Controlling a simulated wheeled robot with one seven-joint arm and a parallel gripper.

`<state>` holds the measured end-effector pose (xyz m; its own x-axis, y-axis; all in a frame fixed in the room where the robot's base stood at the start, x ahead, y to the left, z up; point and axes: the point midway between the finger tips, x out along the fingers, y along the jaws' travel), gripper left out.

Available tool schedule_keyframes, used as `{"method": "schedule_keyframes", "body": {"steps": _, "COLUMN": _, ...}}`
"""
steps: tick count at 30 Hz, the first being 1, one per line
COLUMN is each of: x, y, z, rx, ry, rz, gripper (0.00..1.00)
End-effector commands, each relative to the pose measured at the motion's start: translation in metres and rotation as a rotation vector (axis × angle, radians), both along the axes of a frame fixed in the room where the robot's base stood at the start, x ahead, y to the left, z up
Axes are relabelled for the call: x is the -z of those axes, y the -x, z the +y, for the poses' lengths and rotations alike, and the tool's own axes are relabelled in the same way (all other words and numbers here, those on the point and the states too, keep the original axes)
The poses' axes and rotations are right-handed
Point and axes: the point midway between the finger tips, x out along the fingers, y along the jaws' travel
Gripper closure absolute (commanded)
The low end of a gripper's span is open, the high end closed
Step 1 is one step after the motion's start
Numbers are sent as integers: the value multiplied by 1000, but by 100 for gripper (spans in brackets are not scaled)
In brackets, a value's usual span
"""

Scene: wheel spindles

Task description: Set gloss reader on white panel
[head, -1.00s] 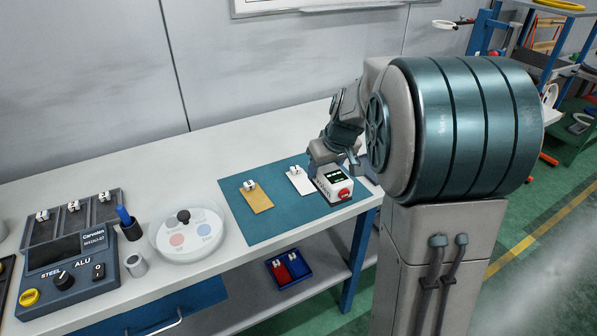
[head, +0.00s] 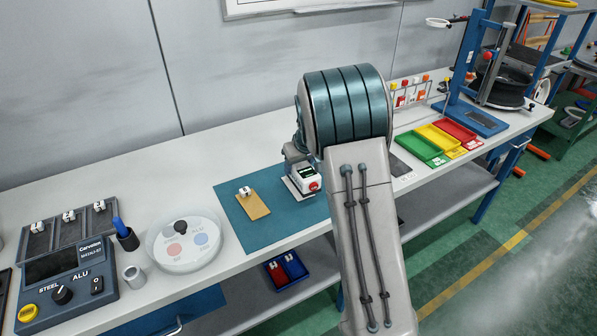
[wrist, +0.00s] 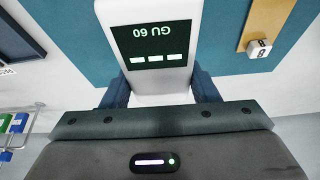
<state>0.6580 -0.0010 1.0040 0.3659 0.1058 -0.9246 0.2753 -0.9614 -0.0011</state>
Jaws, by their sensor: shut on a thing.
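The gloss reader (head: 306,179), a white box with a dark display and a red button, is over the white panel (head: 290,187) in the head view. Only a left strip of the panel shows; the reader and my arm hide the rest. In the wrist view, the reader (wrist: 147,75) sits between the fingers of my gripper (wrist: 160,88), its display reading GU 60. The gripper is shut on it. I cannot tell whether the reader touches the panel.
A tan panel (head: 256,208) with a white tag lies left on the teal mat (head: 245,237). A round white tray (head: 183,258) and a dark control box (head: 70,285) stand further left. Green, yellow and red bins (head: 421,150) are to the right.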

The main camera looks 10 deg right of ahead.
Motion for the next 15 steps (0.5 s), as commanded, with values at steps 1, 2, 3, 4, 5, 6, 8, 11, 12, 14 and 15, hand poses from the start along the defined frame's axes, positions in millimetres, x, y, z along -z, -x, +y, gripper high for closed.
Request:
{"method": "schedule_keyframes", "body": {"steps": 1, "x": 0, "y": -3, "z": 0, "rx": 0, "ry": 0, "rz": -2, "gripper": 84}}
{"method": "schedule_keyframes", "body": {"steps": 2, "x": 1, "y": -3, "z": 0, "rx": 0, "ry": 0, "rz": -2, "gripper": 84}}
{"method": "schedule_keyframes", "body": {"steps": 3, "x": 2, "y": -4, "z": 0, "rx": 0, "ry": 1, "rz": -1, "gripper": 84}}
{"method": "schedule_keyframes", "body": {"steps": 4, "x": 4, "y": -4, "z": 0, "rx": 1, "ry": 0, "rz": -1, "gripper": 84}}
{"method": "schedule_keyframes", "body": {"steps": 5, "x": 7, "y": -4, "z": 0, "rx": 1, "ry": 1, "rz": 0, "gripper": 84}}
{"method": "schedule_keyframes", "body": {"steps": 6, "x": 11, "y": -3, "z": 0, "rx": 2, "ry": 0, "rz": 0, "gripper": 84}}
{"method": "schedule_keyframes", "body": {"steps": 8, "x": 20, "y": -3, "z": 0, "rx": 2, "ry": 1, "rz": 2, "gripper": 84}}
{"method": "schedule_keyframes", "body": {"steps": 11, "x": 34, "y": -3, "z": 0, "rx": 3, "ry": 1, "rz": 1, "gripper": 84}}
{"method": "schedule_keyframes", "body": {"steps": 12, "x": 39, "y": -3, "z": 0, "rx": 3, "ry": 1, "rz": 1, "gripper": 84}}
{"method": "schedule_keyframes", "body": {"steps": 14, "x": 41, "y": -3, "z": -1, "rx": 2, "ry": 2, "rz": -2, "gripper": 84}}
{"method": "schedule_keyframes", "body": {"steps": 15, "x": 41, "y": -3, "z": -1, "rx": 2, "ry": 2, "rz": -4, "gripper": 84}}
